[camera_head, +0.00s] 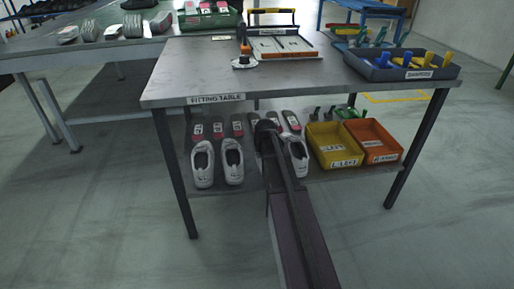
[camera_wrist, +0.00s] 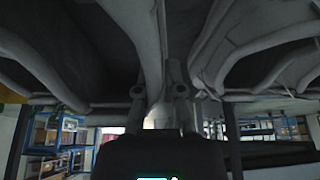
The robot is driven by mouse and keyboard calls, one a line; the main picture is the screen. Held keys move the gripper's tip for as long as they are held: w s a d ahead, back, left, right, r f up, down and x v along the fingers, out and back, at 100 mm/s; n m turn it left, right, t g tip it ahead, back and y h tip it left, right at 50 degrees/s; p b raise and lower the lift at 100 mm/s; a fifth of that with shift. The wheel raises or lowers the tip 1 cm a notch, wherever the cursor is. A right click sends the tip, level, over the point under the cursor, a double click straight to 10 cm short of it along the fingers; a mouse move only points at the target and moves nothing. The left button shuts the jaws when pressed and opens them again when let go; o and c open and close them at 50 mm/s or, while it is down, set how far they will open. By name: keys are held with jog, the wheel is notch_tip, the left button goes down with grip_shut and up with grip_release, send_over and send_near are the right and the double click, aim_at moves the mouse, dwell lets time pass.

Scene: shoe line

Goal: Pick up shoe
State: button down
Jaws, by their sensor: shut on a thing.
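White shoes stand on the lower shelf of the fitting table, two left of my arm (camera_head: 202,165) (camera_head: 233,160) and one partly covered just right of it (camera_head: 298,158). My gripper (camera_head: 268,128) reaches in among them. In the wrist view my gripper (camera_wrist: 159,92) has its dark fingers close together, shut on a pale shoe part (camera_wrist: 160,118). Large pale rims around dark openings fill the top of that view. My arm hides the space between the shoes, so I cannot tell exactly which shoe is held.
The fitting table (camera_head: 190,75) top lies above the shelf, with a blue bin (camera_head: 405,74) at its right. A yellow bin (camera_head: 334,160) and an orange bin (camera_head: 374,155) stand right of the shoes. Table legs (camera_head: 175,185) (camera_head: 415,150) flank the shelf.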

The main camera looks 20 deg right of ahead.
jog(key=s+a, duration=0.2)
jog(key=s, duration=0.9)
jog(key=shift+s+a, duration=0.2)
jog(key=shift+a, duration=0.15)
